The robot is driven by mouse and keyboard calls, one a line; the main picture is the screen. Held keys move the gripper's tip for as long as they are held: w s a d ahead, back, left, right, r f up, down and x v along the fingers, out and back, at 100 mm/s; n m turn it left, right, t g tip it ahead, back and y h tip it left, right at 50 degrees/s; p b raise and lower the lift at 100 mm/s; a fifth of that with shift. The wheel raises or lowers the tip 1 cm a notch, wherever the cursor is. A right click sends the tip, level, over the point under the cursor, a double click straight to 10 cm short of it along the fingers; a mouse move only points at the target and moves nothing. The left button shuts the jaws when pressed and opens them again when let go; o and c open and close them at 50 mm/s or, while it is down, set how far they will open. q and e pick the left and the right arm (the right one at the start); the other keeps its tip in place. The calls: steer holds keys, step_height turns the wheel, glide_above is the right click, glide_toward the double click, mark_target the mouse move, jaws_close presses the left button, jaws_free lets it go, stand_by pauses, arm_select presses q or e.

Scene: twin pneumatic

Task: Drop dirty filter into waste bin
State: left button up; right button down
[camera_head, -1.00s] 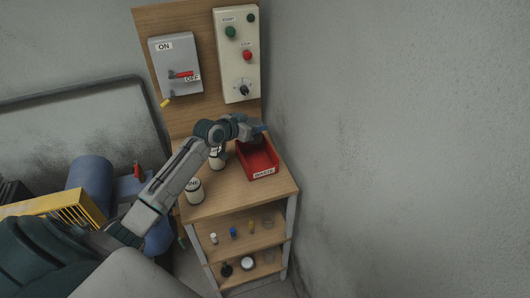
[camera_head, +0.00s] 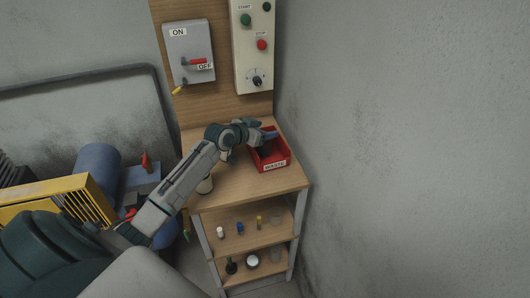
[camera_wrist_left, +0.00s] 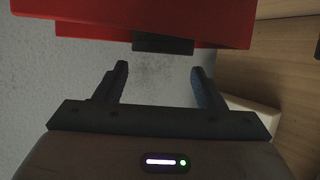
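The red waste bin (camera_head: 275,164), labelled WASTE, stands on the wooden bench top. In the left wrist view its red wall (camera_wrist_left: 220,22) fills the top. My left gripper (camera_head: 270,136) is at the bin's back part, above it. In the left wrist view the left gripper (camera_wrist_left: 160,82) has its fingers wide apart with nothing between them. A dark block (camera_wrist_left: 163,43) shows beyond the fingertips, against the red bin; it may be the dirty filter, but I cannot tell whether it rests in the bin. My right gripper is out of view.
Shelves (camera_head: 233,218) below hold several small items. A switch box (camera_head: 188,50) and a button panel (camera_head: 254,45) are on the back board. A grey wall is close on the right.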

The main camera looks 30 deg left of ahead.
arm_select(q)
steer(key=shift+o, duration=0.5)
steer(key=shift+s+a, duration=0.1)
steer(key=shift+s, duration=0.15)
steer(key=b+v, duration=0.1)
steer(key=v, duration=0.9)
steer(key=shift+r+b, duration=0.25)
steer(key=shift+b, duration=0.1)
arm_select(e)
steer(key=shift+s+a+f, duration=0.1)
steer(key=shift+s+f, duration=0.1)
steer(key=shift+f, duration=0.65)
arm_select(q)
steer(key=shift+s, duration=0.15)
